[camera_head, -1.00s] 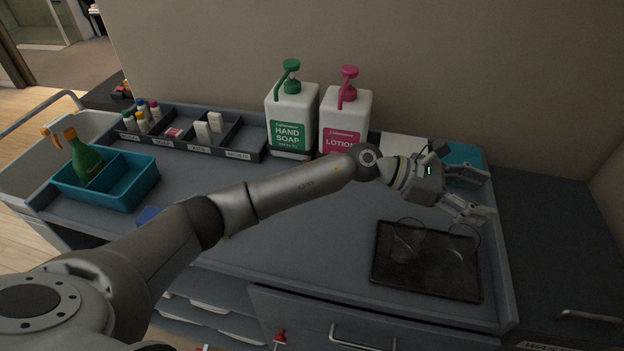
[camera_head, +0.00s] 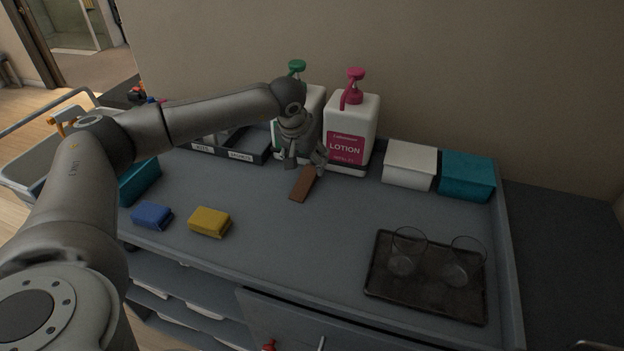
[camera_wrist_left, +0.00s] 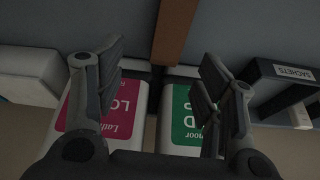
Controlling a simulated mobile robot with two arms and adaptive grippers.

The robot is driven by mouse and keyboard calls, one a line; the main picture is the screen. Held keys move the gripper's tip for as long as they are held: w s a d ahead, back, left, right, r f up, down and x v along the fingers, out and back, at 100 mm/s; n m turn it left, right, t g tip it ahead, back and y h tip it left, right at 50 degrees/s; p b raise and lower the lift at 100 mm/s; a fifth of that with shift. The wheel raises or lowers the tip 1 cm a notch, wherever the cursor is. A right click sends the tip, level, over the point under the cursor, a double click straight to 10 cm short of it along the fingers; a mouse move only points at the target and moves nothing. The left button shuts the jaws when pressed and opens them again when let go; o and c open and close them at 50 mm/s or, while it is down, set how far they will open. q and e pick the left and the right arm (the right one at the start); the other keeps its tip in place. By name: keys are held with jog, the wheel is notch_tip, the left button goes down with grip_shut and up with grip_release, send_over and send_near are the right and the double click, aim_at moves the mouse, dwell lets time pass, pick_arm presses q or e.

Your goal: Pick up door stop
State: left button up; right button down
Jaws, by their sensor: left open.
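The door stop appears to be the brown wedge-like block (camera_head: 303,184) lying on the grey trolley top in front of the pump bottles. It also shows in the left wrist view as a brown bar (camera_wrist_left: 175,32) at the top middle, in line with the gap between the fingers. My left gripper (camera_head: 305,160) is open, close to the block's far end, in front of the soap and lotion bottles. In the left wrist view its fingers (camera_wrist_left: 160,75) are spread with nothing between them. Contact with the block cannot be told. My right gripper is not in view.
The lotion bottle (camera_head: 350,130) and hand soap bottle (camera_head: 313,105) stand just behind the gripper. Yellow (camera_head: 209,222) and blue (camera_head: 152,215) sponges lie at left. White (camera_head: 409,165) and teal (camera_head: 467,176) boxes and a dark tray (camera_head: 425,298) with glasses are at right. The middle is clear.

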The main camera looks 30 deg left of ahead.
aim_at(307, 176)
pick_arm(q)
jog(key=shift+w+a+f, duration=0.2)
jog(key=shift+a+f, duration=0.1)
jog(key=shift+f, duration=0.35)
jog(key=shift+w+a+f, duration=0.15)
jog(key=shift+a+f, duration=0.1)
jog(key=shift+f, duration=0.35)
jog(key=shift+f+p, duration=0.25)
jog(key=shift+p, duration=0.3)
jog(key=p+x, duration=0.1)
jog(key=x, duration=0.2)
jog(key=shift+f+p, duration=0.25)
jog(key=shift+p, duration=0.05)
jog(key=shift+w+a+f, duration=0.15)
jog(key=shift+f, duration=0.4)
jog(key=c, duration=1.1)
jog(key=shift+r, duration=0.1)
